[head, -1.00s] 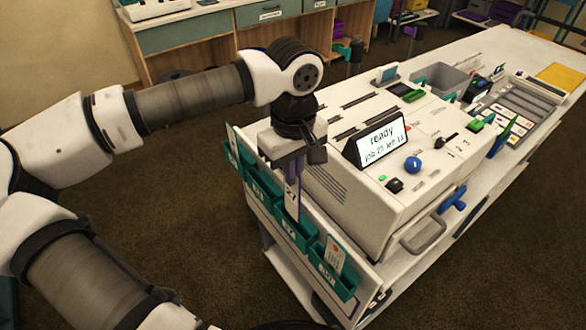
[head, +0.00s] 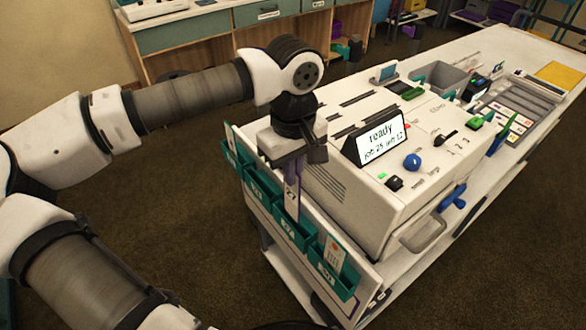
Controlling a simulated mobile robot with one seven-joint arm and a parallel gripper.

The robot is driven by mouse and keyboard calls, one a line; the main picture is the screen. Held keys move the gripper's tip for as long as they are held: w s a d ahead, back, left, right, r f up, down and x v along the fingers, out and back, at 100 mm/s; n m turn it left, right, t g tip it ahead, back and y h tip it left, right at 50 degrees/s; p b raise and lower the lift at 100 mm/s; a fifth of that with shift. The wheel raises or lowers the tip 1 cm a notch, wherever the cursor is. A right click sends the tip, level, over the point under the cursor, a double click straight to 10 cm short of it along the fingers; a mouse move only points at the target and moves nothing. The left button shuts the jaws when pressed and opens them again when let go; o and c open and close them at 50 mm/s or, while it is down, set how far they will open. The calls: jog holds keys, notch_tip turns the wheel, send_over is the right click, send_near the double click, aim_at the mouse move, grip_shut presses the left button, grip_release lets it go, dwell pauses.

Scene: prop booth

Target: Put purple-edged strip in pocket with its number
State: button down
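My gripper (head: 294,158) points down beside the left side of the white machine, shut on the top of a pale strip with a purple edge (head: 291,201). The strip hangs upright, and its number looks like 27. A row of teal pockets with number labels (head: 308,243) runs along the side panel. The strip's lower end meets the row at a middle pocket, whose label is too small to read for certain. I cannot tell whether the end is inside the pocket or in front of it.
A white card with a red mark (head: 332,254) stands in the nearest pocket. The white machine (head: 355,195) bears a display (head: 380,142) reading "ready" and a blue knob (head: 412,162). A grey bin (head: 440,77) stands farther back. Brown floor is clear left of the pockets.

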jog(key=shift+f, duration=0.2)
jog(key=shift+f+b, duration=3.1)
jog(key=shift+b, duration=0.1)
jog(key=c, duration=1.6)
grip_release()
notch_tip(320, 180, up, 14)
jog(key=shift+f+b, duration=0.1)
jog(key=shift+b, duration=0.45)
